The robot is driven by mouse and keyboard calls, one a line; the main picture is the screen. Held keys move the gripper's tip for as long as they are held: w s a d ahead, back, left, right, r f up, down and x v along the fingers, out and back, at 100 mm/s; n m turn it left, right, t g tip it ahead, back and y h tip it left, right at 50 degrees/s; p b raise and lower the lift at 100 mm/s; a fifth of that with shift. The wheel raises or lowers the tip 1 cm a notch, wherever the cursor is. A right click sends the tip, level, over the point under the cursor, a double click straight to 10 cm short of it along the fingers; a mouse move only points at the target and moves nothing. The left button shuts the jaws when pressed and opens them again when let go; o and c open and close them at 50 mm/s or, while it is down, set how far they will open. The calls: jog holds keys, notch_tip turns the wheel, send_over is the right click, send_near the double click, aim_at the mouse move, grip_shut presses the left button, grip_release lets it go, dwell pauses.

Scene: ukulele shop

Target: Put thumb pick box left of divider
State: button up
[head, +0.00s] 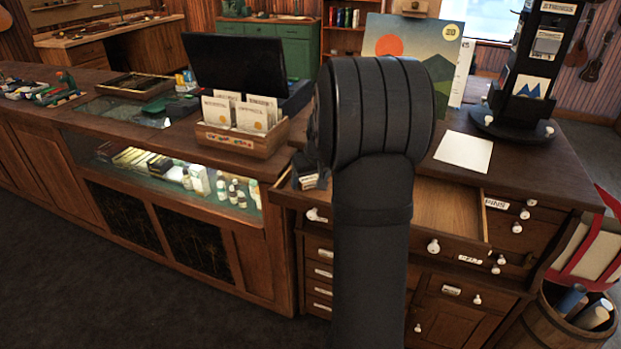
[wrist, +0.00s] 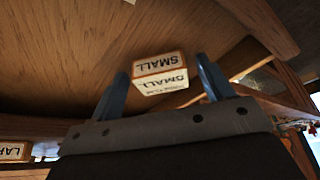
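A small box labelled "SMALL" (wrist: 160,75), white with orange-brown edges, lies on a wooden surface in the wrist view. My gripper (wrist: 163,78) has its two blue fingers apart, one on each side of this box, with a gap visible at the right finger. Wooden strips (wrist: 258,22) show at the right of the wrist view; I cannot tell which, if any, is the divider.
A piece with a partly cut-off "LAR" label (wrist: 14,151) is at the wrist view's lower left. A card box (head: 240,138), a paper sheet (head: 464,151) and a black display stand (head: 515,115) are on the counter.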

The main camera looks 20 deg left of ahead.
aim_at(311, 180)
jog(key=v, duration=1.2)
jog(key=shift+r, duration=0.15)
jog(key=x, duration=1.2)
notch_tip(311, 180, up, 2)
jog(key=shift+r, duration=0.9)
